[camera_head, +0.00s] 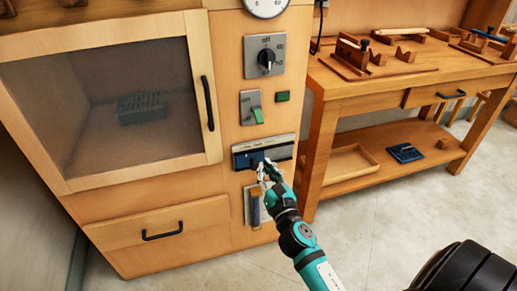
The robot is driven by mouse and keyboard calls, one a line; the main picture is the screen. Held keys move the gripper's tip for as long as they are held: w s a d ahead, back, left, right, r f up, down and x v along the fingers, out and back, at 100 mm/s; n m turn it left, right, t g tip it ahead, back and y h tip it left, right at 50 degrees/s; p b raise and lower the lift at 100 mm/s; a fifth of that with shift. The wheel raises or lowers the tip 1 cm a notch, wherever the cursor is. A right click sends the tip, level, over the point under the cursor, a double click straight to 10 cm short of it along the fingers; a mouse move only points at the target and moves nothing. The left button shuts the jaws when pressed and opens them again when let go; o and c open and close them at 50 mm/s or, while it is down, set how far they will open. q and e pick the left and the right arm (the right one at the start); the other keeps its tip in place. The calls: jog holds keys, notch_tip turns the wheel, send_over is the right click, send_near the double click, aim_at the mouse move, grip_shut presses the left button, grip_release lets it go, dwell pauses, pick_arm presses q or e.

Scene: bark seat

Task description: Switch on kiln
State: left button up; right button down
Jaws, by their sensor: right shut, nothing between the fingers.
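The kiln (158,212) is a wooden cabinet on the left with a closed, window-fronted door (68,182). Its right column bears a grey dial plate with a black rotary knob (267,59), whose top mark reads "off". Below are a grey plate with a green switch (258,115), a small dark green panel (283,97) and a dark slider panel (281,153) with a blue part. Lower is a plate with a blue and tan lever (255,207). My right gripper (264,165) is shut and empty, in front of the slider panel; contact is unclear. My left gripper is not in view.
A dark block-like item (141,107) sits behind the kiln window. A workbench (395,82) with wooden tools stands at right; its lower shelf holds a tray (349,164) and a blue item (405,153). The grey floor (395,220) in front is clear.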

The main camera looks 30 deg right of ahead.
aim_at(253, 131)
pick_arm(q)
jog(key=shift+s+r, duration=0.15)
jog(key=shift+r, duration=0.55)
pick_arm(e)
jog(key=shift+s+d+r+n+t+h, duration=0.15)
jog(key=shift+r+n, duration=0.15)
jog(key=shift+r, duration=0.25)
jog(key=shift+d+r+n+t+h, duration=0.15)
jog(key=shift+r+n, duration=0.15)
jog(key=shift+r, duration=0.2)
jog(key=shift+a, duration=0.1)
